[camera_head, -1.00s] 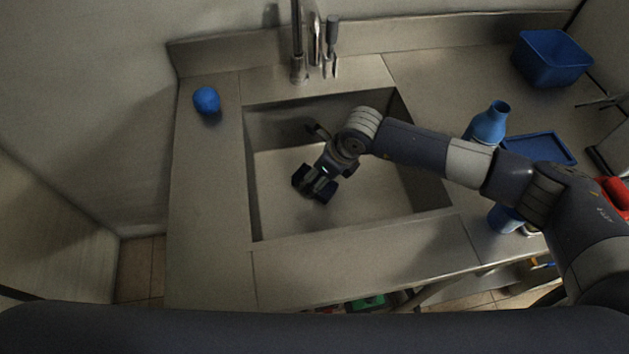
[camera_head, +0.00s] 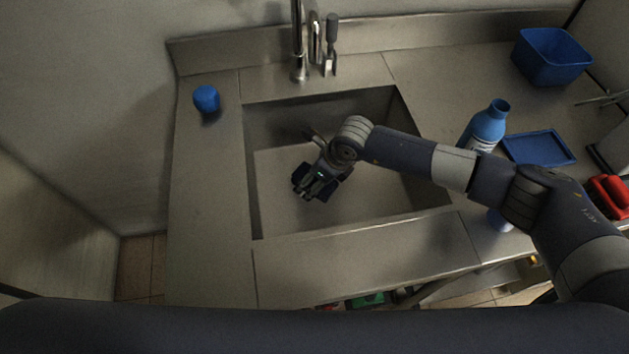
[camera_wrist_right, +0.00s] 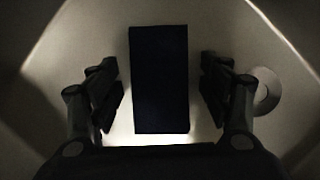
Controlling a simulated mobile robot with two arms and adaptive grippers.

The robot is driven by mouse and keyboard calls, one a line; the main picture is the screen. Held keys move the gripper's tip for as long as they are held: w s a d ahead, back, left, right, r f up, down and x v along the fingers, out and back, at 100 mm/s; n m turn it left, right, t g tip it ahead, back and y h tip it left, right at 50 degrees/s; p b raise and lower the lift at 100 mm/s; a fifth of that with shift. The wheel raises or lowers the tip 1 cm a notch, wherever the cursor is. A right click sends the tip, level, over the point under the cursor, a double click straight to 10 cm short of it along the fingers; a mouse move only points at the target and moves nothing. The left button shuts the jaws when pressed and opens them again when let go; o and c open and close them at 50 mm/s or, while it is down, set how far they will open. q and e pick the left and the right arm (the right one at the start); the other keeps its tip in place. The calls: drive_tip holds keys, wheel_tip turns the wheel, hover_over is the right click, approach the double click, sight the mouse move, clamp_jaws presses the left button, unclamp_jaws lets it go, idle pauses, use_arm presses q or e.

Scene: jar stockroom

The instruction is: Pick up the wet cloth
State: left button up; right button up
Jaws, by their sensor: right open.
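A dark, near-black blue rectangle, which looks like the folded wet cloth (camera_wrist_right: 160,80), lies upright in the picture in the right wrist view, on the pale floor of the sink. My right gripper (camera_head: 315,186) is down inside the sink in the head view. In the right wrist view its two fingers are open, one on each side of the cloth, with a gap on both sides. In the head view the gripper covers the cloth's place, and I cannot tell cloth from fingers there. My left gripper is not in view.
The steel sink (camera_head: 282,219) has raised walls around my gripper; its drain (camera_wrist_right: 266,91) is right of the cloth. A tap (camera_head: 298,45) stands behind. A blue object (camera_head: 206,99) sits on the left counter. A blue bottle (camera_head: 487,126), blue tray (camera_head: 540,147) and blue tub (camera_head: 552,57) stand right.

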idle(0.4)
drive_tip(key=shift+f, duration=0.1)
drive_tip(key=c, duration=1.1)
drive_tip(key=shift+c, duration=0.2)
